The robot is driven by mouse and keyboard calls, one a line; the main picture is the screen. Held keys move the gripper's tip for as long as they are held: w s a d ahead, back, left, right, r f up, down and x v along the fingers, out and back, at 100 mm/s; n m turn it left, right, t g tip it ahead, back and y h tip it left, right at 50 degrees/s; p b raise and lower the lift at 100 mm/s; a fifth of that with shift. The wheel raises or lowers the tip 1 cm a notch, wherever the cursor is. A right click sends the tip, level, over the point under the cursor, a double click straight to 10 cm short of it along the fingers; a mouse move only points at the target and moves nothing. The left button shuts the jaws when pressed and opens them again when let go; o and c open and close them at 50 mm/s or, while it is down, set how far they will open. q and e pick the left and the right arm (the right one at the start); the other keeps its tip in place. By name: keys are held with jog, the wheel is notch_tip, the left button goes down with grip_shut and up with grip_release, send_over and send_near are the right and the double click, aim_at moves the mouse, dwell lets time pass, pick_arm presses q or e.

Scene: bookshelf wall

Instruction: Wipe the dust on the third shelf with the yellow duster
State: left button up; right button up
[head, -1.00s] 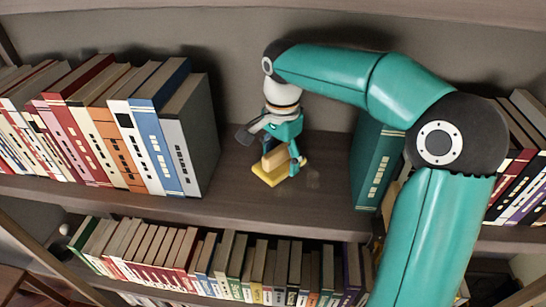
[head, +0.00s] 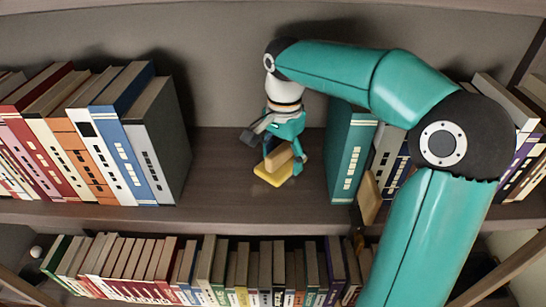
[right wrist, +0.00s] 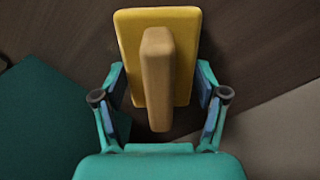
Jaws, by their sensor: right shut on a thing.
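The yellow duster (head: 273,177) has a flat yellow pad and a tan block handle. My right gripper (head: 284,158) is shut on its handle, fingers pointing down. The pad is at the surface of the brown shelf (head: 235,185), in the gap between the books; I cannot tell for certain if it touches. In the right wrist view the duster (right wrist: 130,45) sits between the two fingers, with its handle (right wrist: 157,80) toward the palm. No dust shows clearly on the bare shelf now; the pad and gripper hide some of it. My left gripper is not in view.
A grey book (head: 160,145) ends the row on the left. A teal book (head: 347,155) stands close right of the gripper, with more books behind my right arm. A packed lower shelf (head: 200,303) runs below. The shelf left of the duster is clear.

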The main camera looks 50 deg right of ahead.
jog(key=shift+s+d+f+b, duration=0.1)
jog(key=shift+s+d+b, duration=0.2)
jog(key=shift+s+d, duration=1.15)
jog(key=shift+s+a, duration=0.15)
